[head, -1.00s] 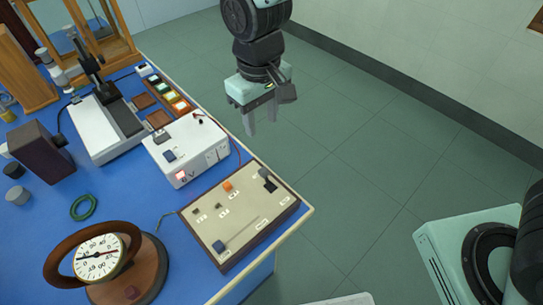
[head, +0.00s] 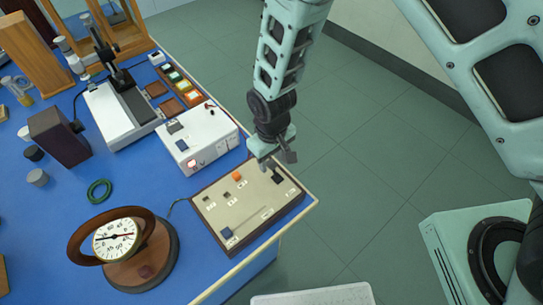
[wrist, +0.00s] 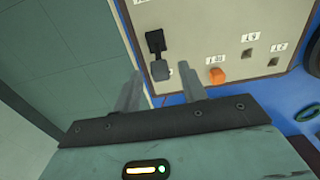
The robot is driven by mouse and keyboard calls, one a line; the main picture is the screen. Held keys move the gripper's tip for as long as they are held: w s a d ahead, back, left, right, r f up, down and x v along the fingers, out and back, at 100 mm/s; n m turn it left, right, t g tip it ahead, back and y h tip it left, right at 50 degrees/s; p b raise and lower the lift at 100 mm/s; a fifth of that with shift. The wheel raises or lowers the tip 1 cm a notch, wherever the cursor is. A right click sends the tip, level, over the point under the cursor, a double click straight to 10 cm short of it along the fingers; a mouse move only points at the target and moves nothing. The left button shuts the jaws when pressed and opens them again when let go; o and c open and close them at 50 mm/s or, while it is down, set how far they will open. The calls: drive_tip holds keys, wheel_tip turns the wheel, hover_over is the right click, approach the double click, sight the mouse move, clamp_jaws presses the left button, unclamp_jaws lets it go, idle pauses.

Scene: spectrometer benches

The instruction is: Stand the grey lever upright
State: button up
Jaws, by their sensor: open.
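The grey lever (wrist: 161,70) is on the beige control panel (wrist: 205,20) near its edge. In the wrist view its grey end lies towards my gripper and its black part (wrist: 155,40) points away; it looks tipped over, not upright. In the head view the lever shows as a dark piece (head: 277,178) at the panel's far right corner, partly behind my gripper (head: 270,165). In the wrist view my gripper (wrist: 160,88) is open, with the lever just beyond and between its two fingers. I see no contact with the lever.
An orange knob (wrist: 218,76) sits beside the lever. A blue-grey knob (head: 227,233) is at the panel's near end. A white meter box (head: 200,138) stands behind the panel, and a round dial (head: 117,240) at left. Open floor lies right of the bench.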

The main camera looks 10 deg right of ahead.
sight(274, 171)
drive_tip(key=shift+f, duration=0.3)
clamp_jaws()
drive_tip(key=s+t+y+b, duration=0.1)
drive_tip(key=b, duration=0.2)
drive_tip(key=s+d+t+y+b, duration=0.1)
drive_tip(key=t+b, duration=0.1)
drive_tip(key=b, duration=0.1)
drive_tip(key=shift+s+d+f+t+b, duration=0.15)
drive_tip(key=shift+d+t+b, duration=0.15)
drive_tip(key=shift+s+d+t+y+b, duration=0.15)
drive_tip(key=shift+s+t+y+b, duration=0.1)
drive_tip(key=shift+t+y+b, duration=0.35)
drive_tip(key=shift+s+r+b, duration=0.1)
drive_tip(key=shift+r+b, duration=0.2)
